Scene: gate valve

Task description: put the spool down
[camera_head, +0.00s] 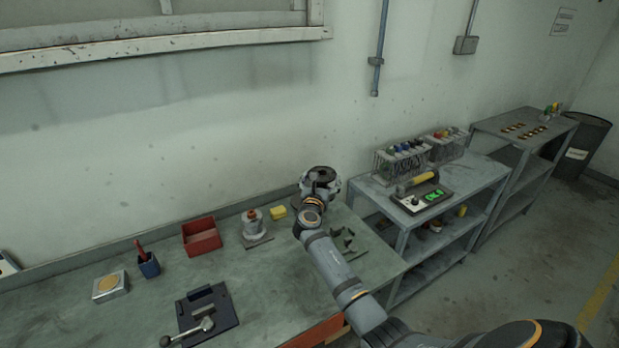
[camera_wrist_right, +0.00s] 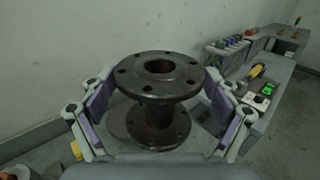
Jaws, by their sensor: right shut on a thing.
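The spool (camera_wrist_right: 159,118) is a dark metal piece with two round flanges and bolt holes, joined by a narrow neck. In the right wrist view it stands upright between the fingers of my right gripper (camera_wrist_right: 160,97), which is shut on it. In the head view the spool (camera_head: 320,173) shows as a dark round top at the end of my right arm, over the back right part of the green workbench (camera_head: 130,318). My arm hides most of it there. I cannot tell whether its lower flange touches the bench. My left gripper is not in view.
On the bench are a red bin (camera_head: 201,237), a grey part with a red top (camera_head: 253,222), a yellow block (camera_head: 278,212), a blue cup (camera_head: 149,265) and a dark plate with a lever (camera_head: 207,312). A shelf cart (camera_head: 390,213) with bottle racks stands right. The wall is close behind.

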